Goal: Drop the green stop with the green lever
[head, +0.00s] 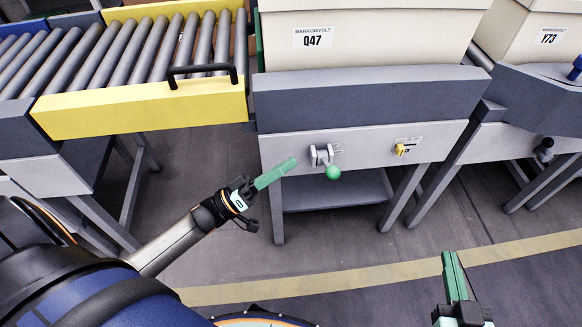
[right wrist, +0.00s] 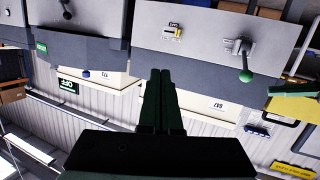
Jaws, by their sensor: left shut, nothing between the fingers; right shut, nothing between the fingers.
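The green lever's round knob (head: 333,172) sits at the lower end of its grey bracket (head: 322,154) on the front panel of the middle station. The right wrist view, turned upside down, also shows the green knob (right wrist: 246,76). My left gripper (head: 294,162) is shut and empty, its green fingers pointing toward the bracket from the left, apart from the knob. Its fingers also show at the right edge of the right wrist view (right wrist: 292,90). My right gripper (head: 446,256) is shut and empty, low on the right, well away from the lever. I cannot clearly make out the green stop.
A yellow switch (head: 400,149) is right of the lever on the same panel. A cream crate marked Q47 (head: 390,45) stands above. A yellow-edged roller gate (head: 150,108) with a black handle (head: 202,72) is at left. Another station (head: 510,145) is at right. Floor in front is open.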

